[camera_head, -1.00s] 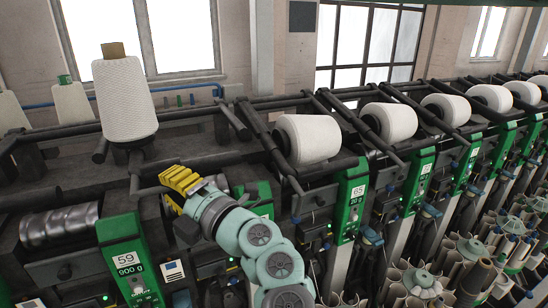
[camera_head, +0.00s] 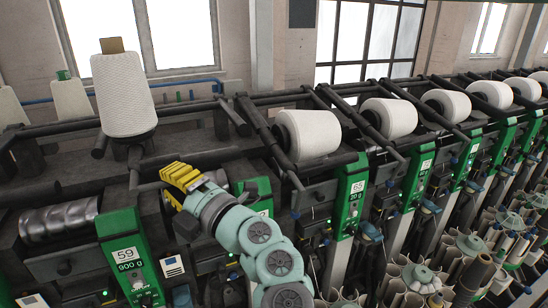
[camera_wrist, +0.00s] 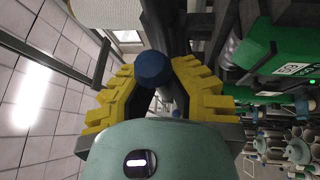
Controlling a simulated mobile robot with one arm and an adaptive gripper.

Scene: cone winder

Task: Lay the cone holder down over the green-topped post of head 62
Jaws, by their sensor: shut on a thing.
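The cone holder (camera_head: 135,160) of head 62 stands raised at the left in the head view, its dark arm carrying a large white cone (camera_head: 124,95) that leans slightly. My gripper (camera_head: 181,176), with yellow fingers, is beside the holder's arm. In the wrist view, a blue knob (camera_wrist: 152,70) on a dark bar shows between the fingers, and they are shut on it. The green-topped post (camera_head: 260,190) of head 62 is right of my gripper, partly hidden by my arm.
The green post of head 59 (camera_head: 122,225) stands at the lower left, next to a metal drum (camera_head: 58,218). Head 65 (camera_head: 350,195) is at the right, with a white cone (camera_head: 308,133) lying in its holder. More heads follow rightward.

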